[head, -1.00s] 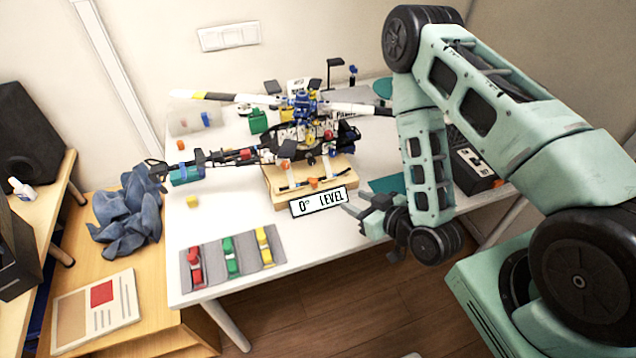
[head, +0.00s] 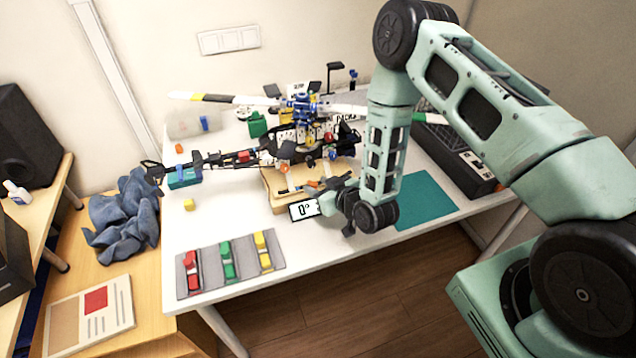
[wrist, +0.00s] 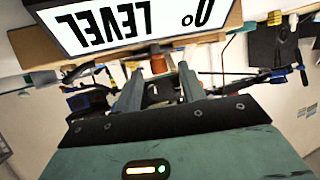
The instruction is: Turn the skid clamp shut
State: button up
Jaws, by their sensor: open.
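The skid clamp (head: 313,184), a small orange piece, sits at the front skid of the model helicopter (head: 300,125) on a wooden stand (head: 277,198). In the wrist view the orange clamp (wrist: 158,63) appears between and just beyond my fingertips. My gripper (wrist: 160,78) is open, with a finger on each side of the clamp's line and gaps to both. In the head view my gripper (head: 327,187) is at the stand's front edge, and my wrist hides part of the skid. I cannot tell whether a finger touches the clamp.
A "0° LEVEL" sign (head: 303,210) stands at the stand's front, close to my gripper. The helicopter's tail boom (head: 222,160) reaches left. A grey tray (head: 205,284) holds red, green and yellow pieces. A teal mat (head: 425,203) lies right, and a dark case (head: 460,165) beyond it.

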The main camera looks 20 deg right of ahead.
jog(key=shift+w+a+f, duration=0.15)
jog(key=shift+w, duration=0.2)
jog(key=shift+c, duration=0.3)
grip_shut()
jog(key=shift+a+m+h+b, duration=0.1)
jog(key=shift+m+h+b, duration=0.25)
jog(key=shift+m+h, duration=0.5)
jog(key=shift+o, duration=0.3)
grip_release()
jog(key=shift+s, duration=0.15)
